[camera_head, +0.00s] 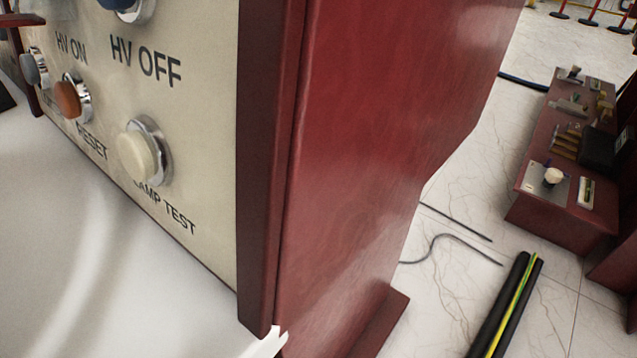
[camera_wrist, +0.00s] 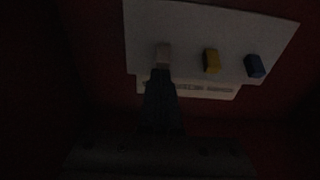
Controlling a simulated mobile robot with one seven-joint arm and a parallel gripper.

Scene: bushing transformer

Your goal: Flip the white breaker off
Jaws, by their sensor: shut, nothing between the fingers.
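The wrist view is very dark. It shows a pale panel (camera_wrist: 190,22) with three small blocks in a row. The white breaker (camera_wrist: 163,50) is on the left, a yellow one (camera_wrist: 211,60) in the middle and a blue one (camera_wrist: 255,66) on the right. My gripper (camera_wrist: 161,73) is shut and empty. Its tips are at the lower end of the white breaker and overlap it in the picture. I cannot tell whether they touch it or which way the breaker is set. The breakers and gripper do not show in the head view.
A pale strip with markings (camera_wrist: 205,90) runs under the panel, with dark red surfaces around. In the head view a red cabinet (camera_head: 370,130) with a button panel (camera_head: 200,100) fills the left and middle. A red console (camera_head: 560,210) and black cables (camera_head: 507,300) are at the right.

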